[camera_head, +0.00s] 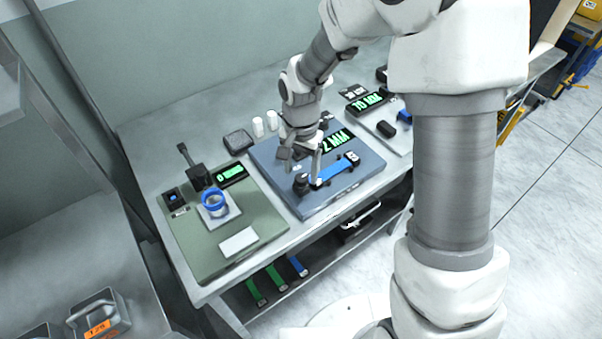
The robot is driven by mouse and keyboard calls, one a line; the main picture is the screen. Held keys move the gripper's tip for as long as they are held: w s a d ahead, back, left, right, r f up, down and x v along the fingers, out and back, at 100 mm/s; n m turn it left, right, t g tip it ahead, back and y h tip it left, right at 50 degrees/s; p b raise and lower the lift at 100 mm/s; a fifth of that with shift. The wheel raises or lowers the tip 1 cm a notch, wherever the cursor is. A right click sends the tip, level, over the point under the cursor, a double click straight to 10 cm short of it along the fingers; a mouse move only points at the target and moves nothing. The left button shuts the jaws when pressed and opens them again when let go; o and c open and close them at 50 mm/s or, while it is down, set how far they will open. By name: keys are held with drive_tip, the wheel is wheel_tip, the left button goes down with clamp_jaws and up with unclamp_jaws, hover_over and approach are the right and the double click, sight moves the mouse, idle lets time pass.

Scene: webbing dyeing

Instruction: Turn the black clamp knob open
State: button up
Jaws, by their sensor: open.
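The black clamp knob (301,182) stands upright near the front left of the blue-grey station plate (312,205), at the left end of a blue webbing strip (334,172). My gripper (302,168) points down over this plate, with its two fingers apart. The fingertips are just above or beside the knob; I cannot tell whether they touch it. A display with green characters (336,141) stands behind, partly hidden by my arm.
A green station plate (190,243) with a blue roll (214,200) lies to the left. A grey plate with a black block (386,129) lies to the right. White bottles (258,127) stand behind. Green and blue straps (276,277) lie on the shelf below.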

drive_tip(key=shift+f, duration=1)
clamp_jaws()
